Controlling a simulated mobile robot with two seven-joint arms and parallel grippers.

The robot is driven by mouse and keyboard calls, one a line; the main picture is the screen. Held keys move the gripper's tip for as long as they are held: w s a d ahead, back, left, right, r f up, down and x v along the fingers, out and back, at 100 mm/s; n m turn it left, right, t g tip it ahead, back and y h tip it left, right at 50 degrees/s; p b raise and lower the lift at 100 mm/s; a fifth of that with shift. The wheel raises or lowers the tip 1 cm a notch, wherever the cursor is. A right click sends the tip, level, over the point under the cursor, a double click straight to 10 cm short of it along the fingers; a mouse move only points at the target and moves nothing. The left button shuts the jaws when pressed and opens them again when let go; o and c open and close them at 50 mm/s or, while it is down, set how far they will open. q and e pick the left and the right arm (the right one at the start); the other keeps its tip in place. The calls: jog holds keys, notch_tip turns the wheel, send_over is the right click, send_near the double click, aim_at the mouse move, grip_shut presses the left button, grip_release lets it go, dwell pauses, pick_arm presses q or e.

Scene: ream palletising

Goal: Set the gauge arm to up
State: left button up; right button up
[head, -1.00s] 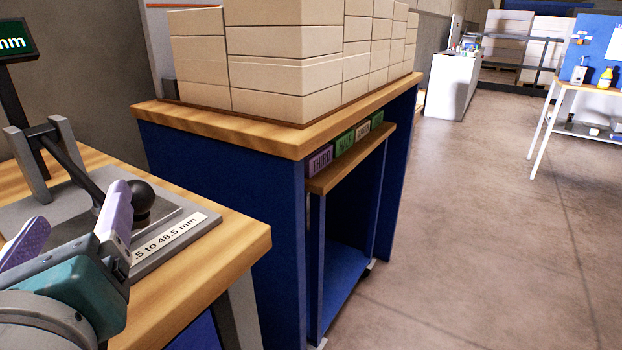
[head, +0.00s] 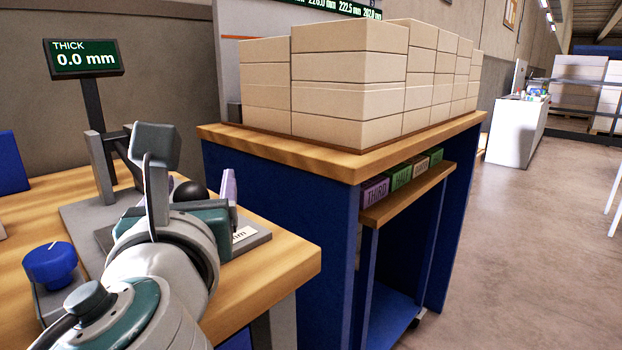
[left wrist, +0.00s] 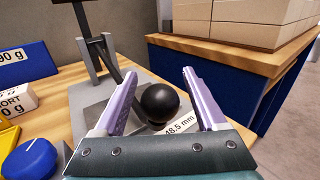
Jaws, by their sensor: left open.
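The thickness gauge has a grey base (left wrist: 85,97) and upright posts (head: 102,165) on the wooden bench. Its dark arm (left wrist: 122,68) slopes down from the posts to a black ball knob (left wrist: 159,103), low over the plate. The knob (head: 190,191) is partly hidden behind my gripper in the head view. My left gripper (left wrist: 160,78) is open, its two purple fingers on either side of the knob; the wrist view shows gaps, and I see no grip. The gauge display (head: 85,58) reads THICK 0.0 mm. My right gripper is not in view.
A blue dial knob (head: 50,265) sits on the bench left of the gauge. A blue block (left wrist: 22,65) and a white labelled block (left wrist: 15,99) lie farther left. A blue table (head: 280,215) stacked with cream reams (head: 350,68) stands close on the right.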

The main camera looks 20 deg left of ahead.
pick_arm(q)
grip_shut()
dwell(0.7)
dwell(0.8)
